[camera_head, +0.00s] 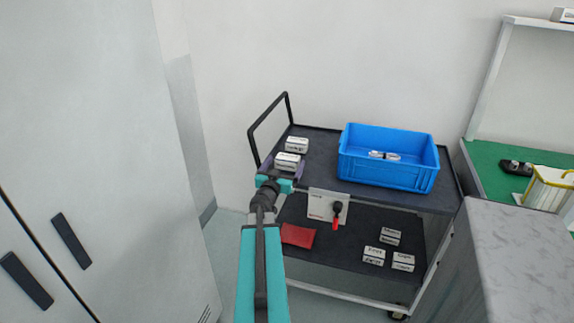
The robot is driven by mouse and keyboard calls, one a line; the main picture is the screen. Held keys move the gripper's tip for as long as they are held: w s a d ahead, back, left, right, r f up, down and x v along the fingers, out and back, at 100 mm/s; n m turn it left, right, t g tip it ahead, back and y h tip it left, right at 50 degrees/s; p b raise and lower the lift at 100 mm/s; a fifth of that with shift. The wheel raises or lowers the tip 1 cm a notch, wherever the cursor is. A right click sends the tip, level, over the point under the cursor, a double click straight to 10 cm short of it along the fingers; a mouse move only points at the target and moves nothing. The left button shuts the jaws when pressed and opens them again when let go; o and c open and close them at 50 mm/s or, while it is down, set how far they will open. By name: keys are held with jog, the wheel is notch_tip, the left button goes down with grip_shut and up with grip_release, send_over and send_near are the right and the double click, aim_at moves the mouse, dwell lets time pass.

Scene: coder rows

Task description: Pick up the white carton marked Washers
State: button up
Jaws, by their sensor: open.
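Two white cartons stand at the left end of the cart's top shelf. The nearer carton (288,159) shows between the dark fingers of my gripper (285,165), which is open and reaches over the shelf's front left corner. I cannot tell whether the fingers touch it. The farther carton (297,144) stands just behind, clear of my gripper. Both have dark print that is too small to read surely, so I cannot tell which is marked Washers. My gripper hides the nearer carton's lower part.
A blue crate (388,175) with small pale items stands right on the top shelf (322,150). The lower shelf (345,256) holds several white cartons (374,255) and a red flat item (298,235). A black handle rises left. A grey cabinet (520,250) stands right.

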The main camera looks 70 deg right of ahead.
aim_at(285, 162)
jog(key=shift+w+d, duration=0.1)
jog(key=shift+d, duration=1.9)
jog(key=c, duration=1.3)
jog(key=shift+o, duration=0.2)
notch_tip(285, 162, up, 28)
jog(key=p, duration=1)
jog(key=shift+p, duration=0.4)
